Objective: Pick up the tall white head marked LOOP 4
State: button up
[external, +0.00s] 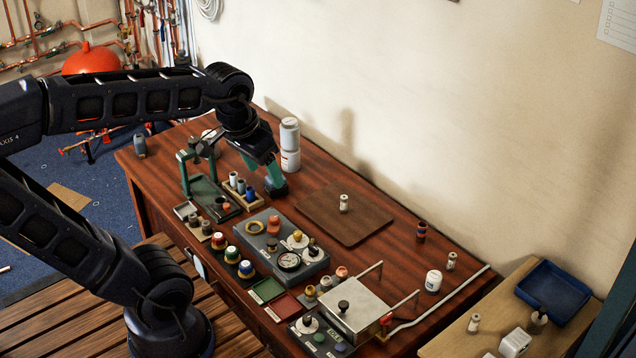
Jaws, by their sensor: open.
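Several small white cylinders are in view, and their lettering is too small to read, so I cannot tell which is marked LOOP 4. One upright white cylinder (343,203) stands alone on a dark brown board in the middle of the bench. Another white one (451,261) stands near the bench's right end. A third (473,323) stands on the light wooden side surface. My gripper (275,185) points down over the back left of the bench, left of the board and beside a small wooden rack. It is open, and I see nothing held in it. Its fingertips are not clear.
A green stand (188,165) and the wooden rack (240,197) are close to my gripper. Stacked white canisters (290,145) stand behind it. A grey gauge panel (268,256), a metal box with upright rods (353,310) and a blue tray (557,294) lie further right. The board (325,225) is mostly bare.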

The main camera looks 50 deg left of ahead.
aim_at(440, 278)
jog(key=w+d+f+n+g+h, duration=0.3)
jog(key=w+f, duration=0.5)
jog(key=w, duration=0.5)
jog(key=w+d+f+n+g+h, duration=0.35)
jog(key=w+f, duration=0.45)
jog(key=w, duration=0.5)
jog(key=w+f+n+h, duration=0.3)
jog(key=w+f, duration=0.2)
jog(key=f, duration=0.5)
jog(key=w+f+n+t+h, duration=0.1)
jog(key=w+f+n+h, duration=0.2)
jog(key=f, duration=0.7)
jog(key=w+d+f+n+h, duration=0.1)
jog(key=w+f+n+h, duration=0.2)
jog(key=f, duration=0.7)
jog(key=shift+w+d+n+h, duration=0.15)
jog(key=shift+w+h, duration=0.4)
jog(key=shift+w, duration=0.6)
jog(key=shift+w+a+n+h, duration=0.1)
jog(key=shift+w+h, duration=0.4)
jog(key=shift+w, duration=0.6)
jog(key=shift+s+d, duration=0.15)
jog(key=shift+d, duration=1.25)
jog(key=shift+s+d, duration=0.1)
jog(key=shift+d, duration=1.3)
jog(key=shift+w+d, duration=0.1)
jog(key=shift+d, duration=2.55)
jog(key=c, duration=1.1)
jog(key=shift+c, duration=0.2)
jog(key=shift+r, duration=0.15)
